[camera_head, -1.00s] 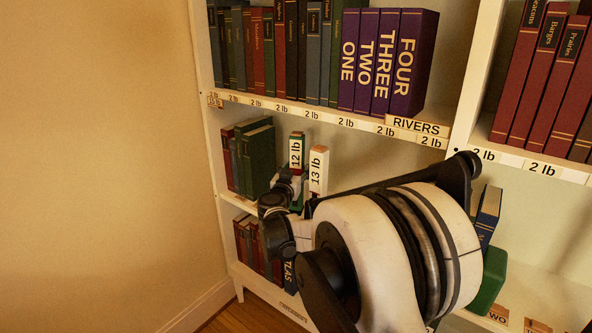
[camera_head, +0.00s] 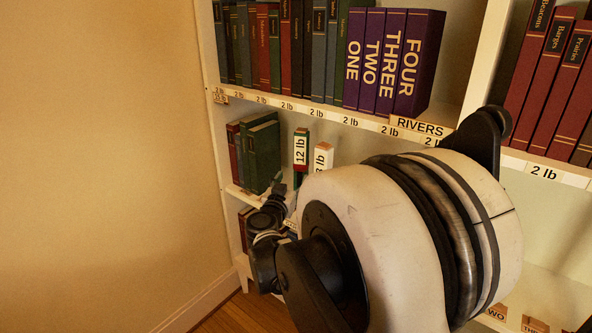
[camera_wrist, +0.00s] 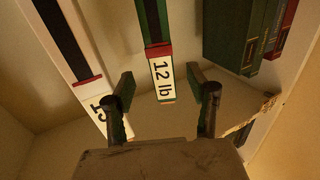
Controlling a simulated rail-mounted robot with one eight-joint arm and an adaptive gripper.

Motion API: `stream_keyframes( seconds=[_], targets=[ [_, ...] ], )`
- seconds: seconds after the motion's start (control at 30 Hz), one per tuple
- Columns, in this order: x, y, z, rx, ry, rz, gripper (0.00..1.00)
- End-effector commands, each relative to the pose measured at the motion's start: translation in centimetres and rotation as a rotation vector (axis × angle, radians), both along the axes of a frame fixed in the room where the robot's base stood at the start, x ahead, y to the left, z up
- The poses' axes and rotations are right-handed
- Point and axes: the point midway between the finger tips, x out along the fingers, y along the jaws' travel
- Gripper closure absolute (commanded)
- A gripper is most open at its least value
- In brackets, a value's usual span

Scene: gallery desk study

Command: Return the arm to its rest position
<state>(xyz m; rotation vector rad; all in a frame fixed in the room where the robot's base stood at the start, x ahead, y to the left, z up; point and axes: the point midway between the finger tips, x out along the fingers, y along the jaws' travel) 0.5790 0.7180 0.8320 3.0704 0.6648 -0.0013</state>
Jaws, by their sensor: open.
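My gripper (camera_wrist: 162,108) is open in the wrist view, its two dark fingers apart with nothing held between them. Beyond the fingers, a weight block labelled "12 lb" (camera_wrist: 163,80) hangs into view between them, and a second labelled block (camera_wrist: 96,108) is partly behind the left finger. In the head view, my arm's large white and black joint fills the lower middle and right. The 12 lb block (camera_head: 301,150) and the block beside it (camera_head: 323,157) stand on the middle shelf just behind my arm. My fingertips are hard to make out in the head view.
A white bookcase (camera_head: 215,140) holds dark books and purple volumes (camera_head: 413,65) on its upper shelf. Green books (camera_head: 262,157) stand left on the middle shelf, and red books (camera_head: 545,80) at the upper right. The plain wall (camera_head: 90,150) on the left is clear.

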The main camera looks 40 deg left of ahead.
Motion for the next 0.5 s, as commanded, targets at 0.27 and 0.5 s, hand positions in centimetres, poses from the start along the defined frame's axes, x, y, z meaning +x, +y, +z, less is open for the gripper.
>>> stream_keyframes(
  seconds=[0.27, 0.5],
  targets=[
    [-1.54, -0.75, 0.0, 0.0, 0.0, -0.001, 0.47],
    [-1.55, -0.75, -0.02, 0.0, 0.0, -0.001, 0.47]
  ],
)
